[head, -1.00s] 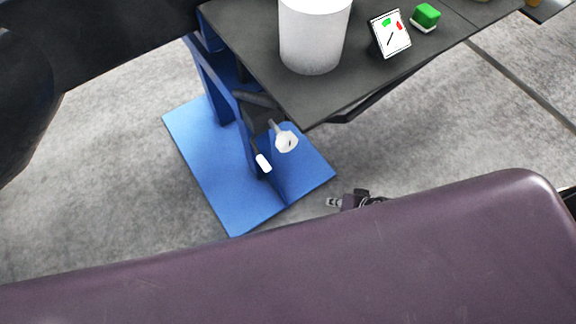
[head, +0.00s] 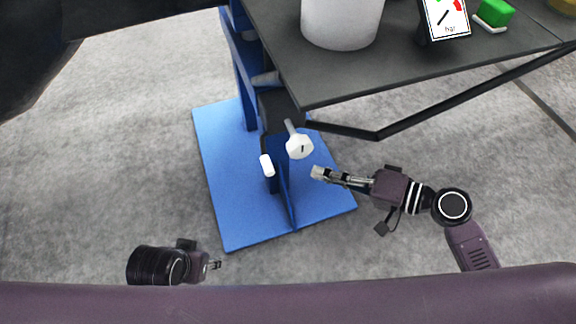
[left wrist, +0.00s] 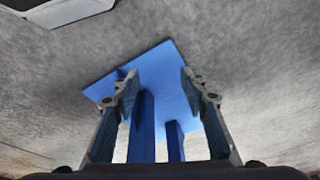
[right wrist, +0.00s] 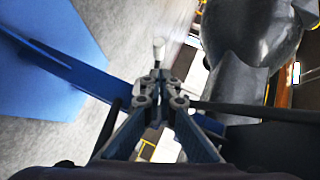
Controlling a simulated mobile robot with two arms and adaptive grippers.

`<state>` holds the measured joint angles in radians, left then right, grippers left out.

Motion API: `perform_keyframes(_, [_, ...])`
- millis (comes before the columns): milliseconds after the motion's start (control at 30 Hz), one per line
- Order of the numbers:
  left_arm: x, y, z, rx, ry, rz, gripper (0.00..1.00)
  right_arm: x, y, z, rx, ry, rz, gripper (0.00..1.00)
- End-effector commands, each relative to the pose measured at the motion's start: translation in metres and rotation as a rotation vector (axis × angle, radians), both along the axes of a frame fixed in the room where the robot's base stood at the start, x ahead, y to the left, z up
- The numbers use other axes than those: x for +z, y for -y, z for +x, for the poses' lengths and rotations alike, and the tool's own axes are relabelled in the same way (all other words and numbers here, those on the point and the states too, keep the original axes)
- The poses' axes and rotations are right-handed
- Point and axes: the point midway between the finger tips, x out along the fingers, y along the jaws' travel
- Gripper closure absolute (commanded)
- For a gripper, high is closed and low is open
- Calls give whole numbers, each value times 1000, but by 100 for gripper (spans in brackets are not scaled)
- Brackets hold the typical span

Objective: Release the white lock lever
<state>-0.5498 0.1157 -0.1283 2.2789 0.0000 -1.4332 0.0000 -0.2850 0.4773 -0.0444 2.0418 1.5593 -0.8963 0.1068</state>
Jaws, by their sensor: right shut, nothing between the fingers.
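A white capsule-shaped grip (head: 266,165), which looks like the lock lever's end, is on the blue stand below the dark table. A white knob (head: 299,147) on a short grey rod is just right of it. My right gripper (head: 318,173) is shut and empty, to the right of both and apart from them in the head view. In the right wrist view, a white-tipped rod (right wrist: 158,45) lies beyond the closed fingertips (right wrist: 160,76); I cannot tell which white part it is. My left gripper (head: 217,265) is low on the left; its fingers (left wrist: 160,82) are apart and empty.
The blue stand's base plate (head: 225,190) lies on the grey floor. The dark tabletop (head: 320,85) overhangs the stand, with a black bar (head: 440,105) below its edge. A white cylinder (head: 342,22), a gauge card (head: 446,18) and a green block (head: 495,13) are on top.

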Motion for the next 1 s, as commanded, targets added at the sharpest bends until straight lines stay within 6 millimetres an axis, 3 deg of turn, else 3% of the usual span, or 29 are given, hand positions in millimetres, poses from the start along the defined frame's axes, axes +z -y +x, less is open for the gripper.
perform_keyframes(333, [1,0,0,0,1,0,60,-3,-8,5,-2,2,0,100])
perform_keyframes(700, [8,0,-1,1,6,0,60,-20,-62,36,-3,1,2,100])
perform_keyframes(1000, [20,0,-1,2,16,-2,60,-28,-83,48,-4,-1,-2,100])
